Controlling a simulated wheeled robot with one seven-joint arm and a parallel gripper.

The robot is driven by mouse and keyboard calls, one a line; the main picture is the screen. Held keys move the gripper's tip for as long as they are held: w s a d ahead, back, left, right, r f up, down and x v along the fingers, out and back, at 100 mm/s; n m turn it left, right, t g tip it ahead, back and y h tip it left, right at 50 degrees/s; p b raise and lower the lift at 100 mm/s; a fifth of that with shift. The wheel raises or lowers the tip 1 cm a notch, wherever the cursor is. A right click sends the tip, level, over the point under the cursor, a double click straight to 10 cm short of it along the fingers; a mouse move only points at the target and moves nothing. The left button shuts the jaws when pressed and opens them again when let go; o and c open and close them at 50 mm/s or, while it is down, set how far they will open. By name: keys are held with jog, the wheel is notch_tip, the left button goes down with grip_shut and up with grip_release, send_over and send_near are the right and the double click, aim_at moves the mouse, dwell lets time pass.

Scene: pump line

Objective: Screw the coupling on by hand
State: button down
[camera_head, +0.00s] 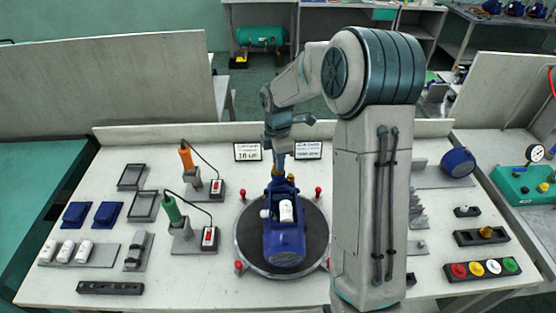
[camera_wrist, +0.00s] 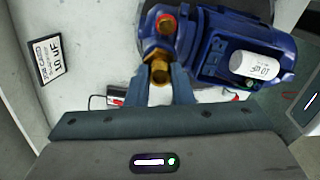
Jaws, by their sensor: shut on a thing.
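The blue pump (camera_head: 285,243) lies on the round dark turntable (camera_head: 247,238) in the middle of the table. A white labelled cylinder (camera_head: 286,211) sits in its open top; it also shows in the wrist view (camera_wrist: 254,66). My gripper (camera_head: 279,168) is at the pump's far end. In the wrist view my gripper (camera_wrist: 161,82) is shut on the brass coupling (camera_wrist: 160,69), which is at the pump's port. Whether its thread is engaged is hidden. A second port with a red inside (camera_wrist: 167,24) shows beside it.
An orange-handled tool (camera_head: 186,157) and a green-handled tool (camera_head: 172,210) stand in holders on the left. Red pegs (camera_head: 239,266) ring the turntable. Trays, white cylinders and blue covers lie further left. A button strip (camera_head: 482,269) lies at right. My arm hides part of the table.

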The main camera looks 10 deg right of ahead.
jog(key=shift+m+b, duration=0.45)
jog(key=shift+m, duration=1.25)
jog(key=shift+f+m+b, duration=0.1)
jog(key=shift+m+b, duration=0.2)
jog(key=shift+m, duration=1.5)
jog(key=m+b, duration=0.1)
jog(key=m, duration=0.2)
